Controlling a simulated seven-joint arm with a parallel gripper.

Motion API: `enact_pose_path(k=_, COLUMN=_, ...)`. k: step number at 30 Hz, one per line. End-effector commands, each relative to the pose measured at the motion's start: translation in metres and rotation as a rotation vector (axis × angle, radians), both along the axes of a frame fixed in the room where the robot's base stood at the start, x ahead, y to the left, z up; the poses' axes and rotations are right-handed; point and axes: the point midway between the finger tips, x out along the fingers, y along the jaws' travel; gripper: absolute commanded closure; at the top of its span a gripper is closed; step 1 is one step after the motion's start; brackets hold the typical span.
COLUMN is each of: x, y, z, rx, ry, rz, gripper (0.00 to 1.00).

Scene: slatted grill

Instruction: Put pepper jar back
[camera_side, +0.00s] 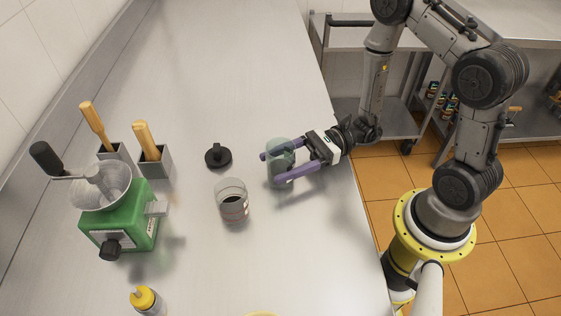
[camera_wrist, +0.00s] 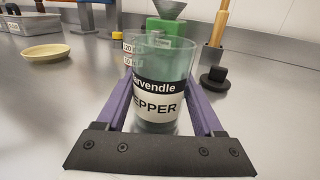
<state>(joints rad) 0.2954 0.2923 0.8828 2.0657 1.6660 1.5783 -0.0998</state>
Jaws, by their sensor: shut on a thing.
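The pepper jar (camera_side: 280,150) is a clear, greenish glass jar without a lid on it. Its black and white label reads "EPPER" in the wrist view (camera_wrist: 155,98). My gripper (camera_side: 270,170) has its two purple fingers on either side of the jar and is shut on it. The jar looks upright and close to the counter; I cannot tell whether it touches. A black knobbed lid (camera_side: 218,157) lies on the counter left of the jar, and also shows in the wrist view (camera_wrist: 213,82).
A glass cup (camera_side: 232,203) with dark contents stands left of and nearer than the jar. A green grinder (camera_side: 118,222), two grey holders (camera_side: 155,168) with wooden-handled tools and a yellow-topped bottle (camera_side: 146,300) stand farther left. The steel counter (camera_side: 230,70) behind is clear.

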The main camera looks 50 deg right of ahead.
Motion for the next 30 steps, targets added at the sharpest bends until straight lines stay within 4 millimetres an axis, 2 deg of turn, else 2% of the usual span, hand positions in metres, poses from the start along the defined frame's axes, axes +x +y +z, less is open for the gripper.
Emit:
enact_pose_path(k=2, x=0.000, y=0.000, z=-0.002, rx=0.001, ry=0.000, rz=0.000, gripper=1.00)
enact_pose_path(k=3, x=0.000, y=0.000, z=-0.003, rx=0.000, ry=0.000, rz=0.000, gripper=0.27)
enact_pose_path(k=7, x=0.000, y=0.000, z=-0.002, rx=0.000, ry=0.000, rz=0.000, gripper=0.04)
enact_pose_path(k=8, x=0.000, y=0.000, z=-0.002, rx=0.000, ry=0.000, rz=0.000, gripper=0.01)
enact_pose_path(k=19, x=0.000, y=-0.001, z=0.002, rx=0.000, ry=0.000, rz=-0.001, gripper=0.01)
enact_pose_path(k=23, x=-0.004, y=-0.012, z=0.001, rx=-0.001, ry=0.001, rz=-0.005, gripper=0.01)
enact_pose_path(k=30, x=-0.017, y=-0.046, z=0.001, rx=0.000, ry=0.001, rz=-0.007, gripper=0.01)
